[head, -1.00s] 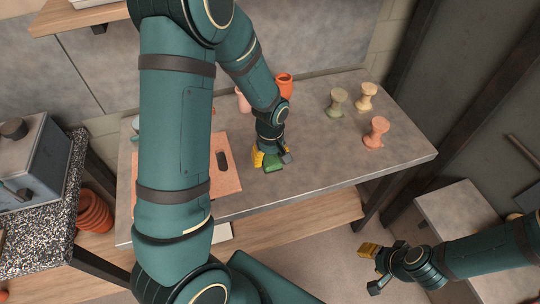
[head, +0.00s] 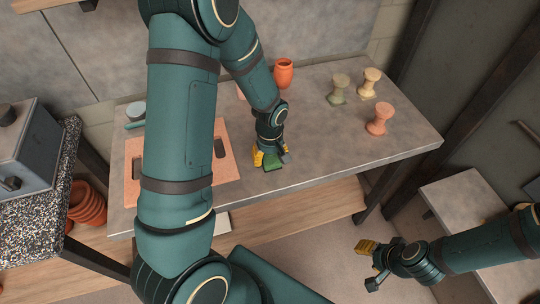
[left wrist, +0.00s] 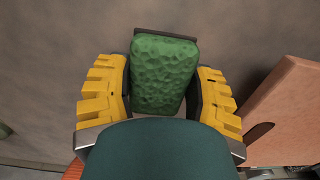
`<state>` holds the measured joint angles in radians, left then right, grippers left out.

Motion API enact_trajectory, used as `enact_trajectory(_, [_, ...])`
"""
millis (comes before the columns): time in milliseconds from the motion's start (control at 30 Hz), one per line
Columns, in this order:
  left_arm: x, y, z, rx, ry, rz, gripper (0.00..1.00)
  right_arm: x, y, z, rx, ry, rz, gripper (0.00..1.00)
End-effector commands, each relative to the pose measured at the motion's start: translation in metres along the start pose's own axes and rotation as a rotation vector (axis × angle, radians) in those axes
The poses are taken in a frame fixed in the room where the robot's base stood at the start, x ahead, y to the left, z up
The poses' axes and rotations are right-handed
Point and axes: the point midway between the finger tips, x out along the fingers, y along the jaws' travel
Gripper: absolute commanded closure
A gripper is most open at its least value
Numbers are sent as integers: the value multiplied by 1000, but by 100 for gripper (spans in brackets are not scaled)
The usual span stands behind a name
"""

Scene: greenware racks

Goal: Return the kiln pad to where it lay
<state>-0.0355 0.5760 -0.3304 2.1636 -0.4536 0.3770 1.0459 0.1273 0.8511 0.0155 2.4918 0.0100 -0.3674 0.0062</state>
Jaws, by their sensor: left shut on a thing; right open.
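The kiln pad (left wrist: 163,75) is a green, dimpled block with a dark backing edge. It sits between the yellow fingers of my left gripper (left wrist: 160,98), which is shut on it. In the head view the pad (head: 273,163) shows as a small green patch under my left gripper (head: 271,157), over the grey table (head: 330,140) right of the orange board. I cannot tell whether it touches the table top. My right gripper (head: 370,265) is open and empty, low at the right, away from the table.
An orange board (head: 226,163) with dark slots lies left of the pad, partly hidden by my left arm. An orange vase (head: 284,73) stands behind. Green (head: 338,88), cream (head: 369,83) and pink (head: 378,119) spool-shaped pieces stand at right. The table's front right is clear.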

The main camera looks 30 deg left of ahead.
Motion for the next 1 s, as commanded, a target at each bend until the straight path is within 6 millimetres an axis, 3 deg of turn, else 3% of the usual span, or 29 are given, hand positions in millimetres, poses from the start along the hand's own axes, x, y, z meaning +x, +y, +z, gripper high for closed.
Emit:
enact_trajectory(833, [13,0,0,1,0,0,76,10,4,1,0,1,0,53])
enact_trajectory(867, [12,0,0,1,0,0,34,10,4,1,0,1,0,53])
enact_trajectory(900, [12,0,0,1,0,0,19,10,4,1,0,1,0,53])
enact_trajectory(933, [12,0,0,1,0,0,9,10,4,1,0,1,0,53])
enact_trajectory(1000, [12,0,0,1,0,0,8,10,4,1,0,1,0,53])
